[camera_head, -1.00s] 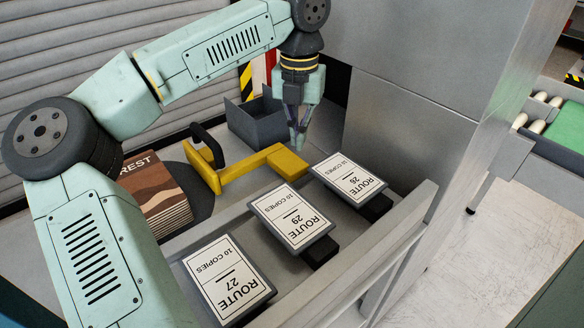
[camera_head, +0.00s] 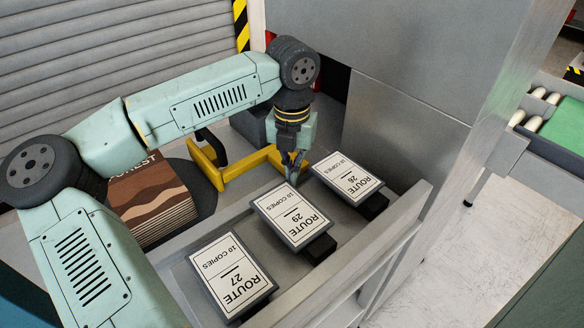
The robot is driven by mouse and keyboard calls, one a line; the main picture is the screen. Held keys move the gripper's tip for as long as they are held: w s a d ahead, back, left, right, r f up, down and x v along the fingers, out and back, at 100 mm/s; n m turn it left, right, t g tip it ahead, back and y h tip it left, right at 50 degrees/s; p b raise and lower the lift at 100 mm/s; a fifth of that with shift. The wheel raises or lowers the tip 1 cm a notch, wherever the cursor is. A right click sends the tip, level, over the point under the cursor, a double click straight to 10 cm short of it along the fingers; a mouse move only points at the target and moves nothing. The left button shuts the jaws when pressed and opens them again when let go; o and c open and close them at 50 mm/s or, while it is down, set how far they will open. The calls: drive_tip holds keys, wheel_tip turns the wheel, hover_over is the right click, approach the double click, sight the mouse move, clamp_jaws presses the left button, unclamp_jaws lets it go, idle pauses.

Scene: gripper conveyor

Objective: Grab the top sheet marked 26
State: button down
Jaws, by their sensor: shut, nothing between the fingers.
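The sheet marked ROUTE 26, 10 COPIES (camera_head: 347,178) lies on a dark holder at the right end of a row of three. The sheets marked 29 (camera_head: 291,214) and 27 (camera_head: 233,272) lie on similar holders to its left and nearer me. My gripper (camera_head: 293,183) points down, its fingers shut and empty. I cannot tell whether the tips touch anything.
A yellow bracket (camera_head: 243,167) stands just behind the gripper. A stack of brown printed booklets (camera_head: 152,200) sits at left, with a dark grey bin (camera_head: 250,124) behind. A metal rail (camera_head: 350,265) runs along the front, and a steel cabinet (camera_head: 410,90) rises behind the 26 sheet.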

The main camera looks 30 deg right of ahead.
sight(290, 213)
drive_tip(key=shift+s+a+f+b, duration=0.2)
drive_tip(key=shift+s+a+b, duration=0.6)
drive_tip(key=shift+b, duration=0.2)
drive_tip(key=shift+s+a+r, duration=0.1)
drive_tip(key=shift+s+a, duration=0.05)
drive_tip(key=shift+a, duration=0.15)
drive_tip(key=shift+r, duration=0.1)
